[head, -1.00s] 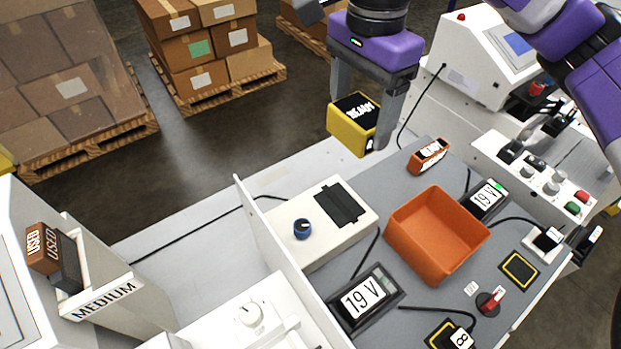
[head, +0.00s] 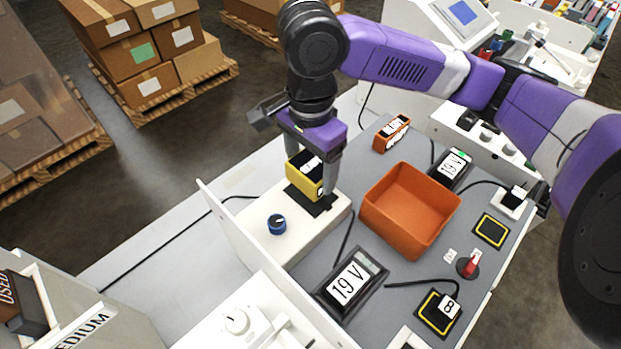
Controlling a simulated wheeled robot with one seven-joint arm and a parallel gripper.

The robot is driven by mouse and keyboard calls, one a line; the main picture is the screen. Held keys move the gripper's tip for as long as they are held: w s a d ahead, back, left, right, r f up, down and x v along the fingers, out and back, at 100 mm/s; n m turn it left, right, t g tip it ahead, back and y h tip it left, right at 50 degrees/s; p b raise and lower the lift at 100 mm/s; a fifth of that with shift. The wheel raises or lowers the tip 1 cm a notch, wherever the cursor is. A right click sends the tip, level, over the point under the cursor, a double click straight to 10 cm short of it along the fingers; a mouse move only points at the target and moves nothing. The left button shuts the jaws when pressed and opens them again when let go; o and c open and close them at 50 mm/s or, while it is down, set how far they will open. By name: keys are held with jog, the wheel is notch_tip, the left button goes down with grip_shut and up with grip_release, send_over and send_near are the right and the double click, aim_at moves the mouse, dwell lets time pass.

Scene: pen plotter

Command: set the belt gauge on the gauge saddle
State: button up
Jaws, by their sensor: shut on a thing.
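My gripper (head: 310,186) is shut on a yellow block with a black, white-lettered top, which I take to be the belt gauge (head: 302,178). One finger is on each side of it, and the block looks about level. It is over the black plate (head: 322,208) on the cream box (head: 268,242), which I take to be the gauge saddle. The block and fingers hide much of the plate. I cannot tell whether the block touches the plate or hangs just above it. A blue knob (head: 277,224) is on the same box, to the left.
An empty orange bin (head: 405,240) stands right of the cream box. An orange lettered block (head: 391,132) lies behind it. A thin white panel (head: 222,218) rises along the box's left side. Cables cross the grey bench.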

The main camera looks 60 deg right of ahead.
aim_at(311, 166)
jog(key=shift+f, duration=1.95)
jog(key=o, duration=1.7)
jog(key=shift+f, duration=0.15)
notch_tip(311, 166, up, 12)
jog(key=shift+r, duration=0.2)
